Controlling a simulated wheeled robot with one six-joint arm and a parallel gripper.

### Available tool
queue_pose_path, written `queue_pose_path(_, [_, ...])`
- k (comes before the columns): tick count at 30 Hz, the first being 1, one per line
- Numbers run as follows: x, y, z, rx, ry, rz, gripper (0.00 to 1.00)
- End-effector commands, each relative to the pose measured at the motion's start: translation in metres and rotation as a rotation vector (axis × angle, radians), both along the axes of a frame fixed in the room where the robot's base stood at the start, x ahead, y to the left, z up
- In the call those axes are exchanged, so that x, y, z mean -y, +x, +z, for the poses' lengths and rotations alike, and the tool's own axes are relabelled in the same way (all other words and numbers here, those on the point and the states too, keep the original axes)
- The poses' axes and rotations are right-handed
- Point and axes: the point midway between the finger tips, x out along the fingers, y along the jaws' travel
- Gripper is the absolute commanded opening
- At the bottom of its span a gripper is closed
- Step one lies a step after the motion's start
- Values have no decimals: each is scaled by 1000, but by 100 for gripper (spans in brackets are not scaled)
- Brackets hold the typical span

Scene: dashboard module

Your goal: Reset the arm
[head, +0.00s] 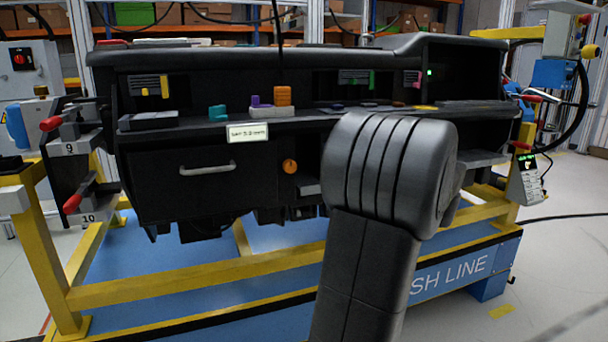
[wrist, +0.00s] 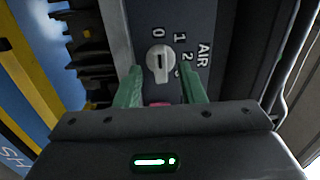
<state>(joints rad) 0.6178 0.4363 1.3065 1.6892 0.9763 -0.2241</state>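The wrist view shows my gripper (wrist: 161,72) with its two green fingers apart and nothing held between them. Just ahead of the fingertips is a round white knob (wrist: 160,58) on a dark panel (wrist: 185,22). The panel is marked AIR with 0, 1, 2 and a partly hidden mark. The fingertips point at the knob; whether they touch it I cannot tell. A small reddish patch (wrist: 160,103) shows low between the fingers. In the head view my arm stands in front of the dashboard module (head: 250,60), and my gripper is hidden behind it.
The dashboard rests on a yellow frame (head: 200,280). Colored blocks (head: 283,96) lie on its ledge; a drawer (head: 190,185) and an orange knob (head: 290,166) are below. Red-handled clamps (head: 72,204) jut out at left. A keypad device (head: 526,182) hangs at right. Floor at far right is mostly clear.

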Motion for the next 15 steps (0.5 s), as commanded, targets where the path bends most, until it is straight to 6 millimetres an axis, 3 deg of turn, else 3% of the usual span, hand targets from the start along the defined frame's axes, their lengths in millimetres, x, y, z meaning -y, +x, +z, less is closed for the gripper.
queue_pose_path(6, [-8, 22, 0, 1, 1, 0, 36])
queue_pose_path(15, [-7, 20, 0, -7, 20, -1, 36])
